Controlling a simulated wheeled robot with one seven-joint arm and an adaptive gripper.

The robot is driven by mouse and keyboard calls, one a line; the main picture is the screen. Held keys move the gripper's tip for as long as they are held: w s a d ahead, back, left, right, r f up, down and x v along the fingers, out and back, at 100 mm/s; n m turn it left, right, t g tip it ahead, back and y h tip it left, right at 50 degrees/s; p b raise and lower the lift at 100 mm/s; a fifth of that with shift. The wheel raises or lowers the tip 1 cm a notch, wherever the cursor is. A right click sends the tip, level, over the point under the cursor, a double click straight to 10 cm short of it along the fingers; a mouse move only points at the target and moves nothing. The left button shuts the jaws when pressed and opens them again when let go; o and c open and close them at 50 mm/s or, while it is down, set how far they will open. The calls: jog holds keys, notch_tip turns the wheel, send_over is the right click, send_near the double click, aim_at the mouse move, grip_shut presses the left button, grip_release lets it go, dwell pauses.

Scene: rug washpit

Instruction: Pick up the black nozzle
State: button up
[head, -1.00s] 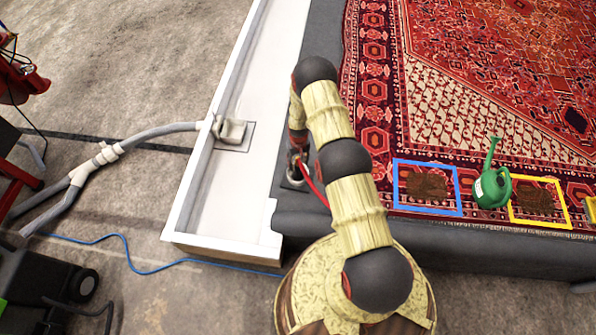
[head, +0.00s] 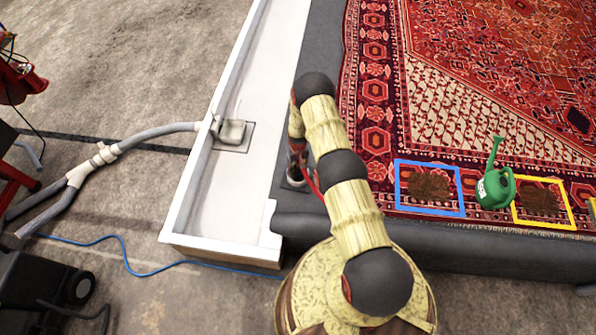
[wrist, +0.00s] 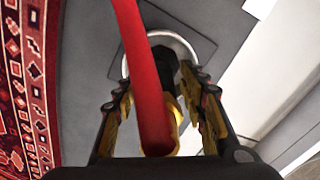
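The black nozzle (wrist: 161,64) stands in a pale round ring on a grey plate in the wrist view. A red hose (wrist: 147,75) runs over it and hides part of it. My gripper (wrist: 163,92) is open, with one yellow-padded finger on each side of the nozzle and hose. A gap shows on the right side; the hose hides contact on the left. In the head view my arm hides most of the nozzle, and the red hose (head: 312,183) shows beside my wrist over the dark platform edge.
A patterned rug (head: 480,90) covers the dark platform (head: 310,230). A green watering can (head: 494,184) stands between a blue frame (head: 399,190) and a yellow frame (head: 545,222), each around a brown stain. A white trough (head: 262,110) with a drain hose (head: 155,132) lies left.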

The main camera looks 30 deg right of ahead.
jog(key=c, duration=1)
jog(key=shift+r, duration=0.1)
grip_shut()
